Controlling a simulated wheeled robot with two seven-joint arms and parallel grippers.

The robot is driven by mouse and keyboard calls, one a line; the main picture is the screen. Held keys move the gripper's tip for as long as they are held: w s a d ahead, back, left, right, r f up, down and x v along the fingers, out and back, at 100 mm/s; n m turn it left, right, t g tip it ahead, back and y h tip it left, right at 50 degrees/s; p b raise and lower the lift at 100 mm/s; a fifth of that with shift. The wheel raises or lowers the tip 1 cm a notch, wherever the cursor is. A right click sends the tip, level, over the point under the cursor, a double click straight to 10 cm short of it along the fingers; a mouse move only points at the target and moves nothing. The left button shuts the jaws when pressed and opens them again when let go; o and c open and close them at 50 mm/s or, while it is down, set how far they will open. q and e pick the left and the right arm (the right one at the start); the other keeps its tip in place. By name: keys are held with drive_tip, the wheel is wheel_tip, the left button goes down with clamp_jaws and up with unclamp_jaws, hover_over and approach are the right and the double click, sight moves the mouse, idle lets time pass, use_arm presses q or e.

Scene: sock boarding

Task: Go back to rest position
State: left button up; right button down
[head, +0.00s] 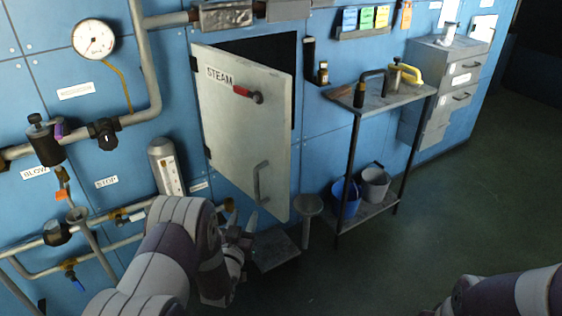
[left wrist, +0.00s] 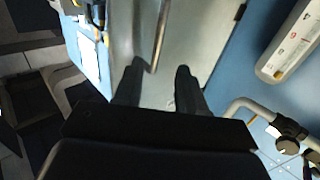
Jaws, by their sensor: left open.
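My left gripper (head: 241,222) is open and empty in the head view, in front of the lower edge of the steam door (head: 240,130). The grey door is marked STEAM and stands ajar, with a dark gap along its top. In the left wrist view the gripper's two dark fingers (left wrist: 157,82) are spread apart below the door's bar handle (left wrist: 160,35). I cannot tell whether a finger touches the handle. My right arm (head: 500,293) shows only in part at the lower right of the head view; its gripper is out of the picture.
Pipes, valves and a pressure gauge (head: 94,39) cover the blue wall at left. A metal cart (head: 385,98) with tools on top and a blue bucket (head: 346,197) below stands right of the door. A grey cabinet (head: 446,80) is behind it. The floor at right is clear.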

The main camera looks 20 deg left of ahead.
use_arm(q)
drive_tip(key=s+f+g, duration=0.4)
drive_tip(key=f+g, duration=0.2)
drive_tip(key=f, duration=0.3)
drive_tip(key=s+d+r+g, duration=0.1)
drive_tip(key=s+d+g, duration=0.2)
drive_tip(key=s+g, duration=0.8)
drive_tip(key=s+d+r+h, duration=0.1)
drive_tip(key=s+d+r, duration=0.1)
drive_tip(key=s+r, duration=0.55)
wheel_tip(320, 180, up, 18)
drive_tip(key=s+d+m+p, duration=0.1)
drive_tip(key=d+p, duration=0.1)
drive_tip(key=p, duration=1.3)
drive_tip(key=shift+r, duration=0.15)
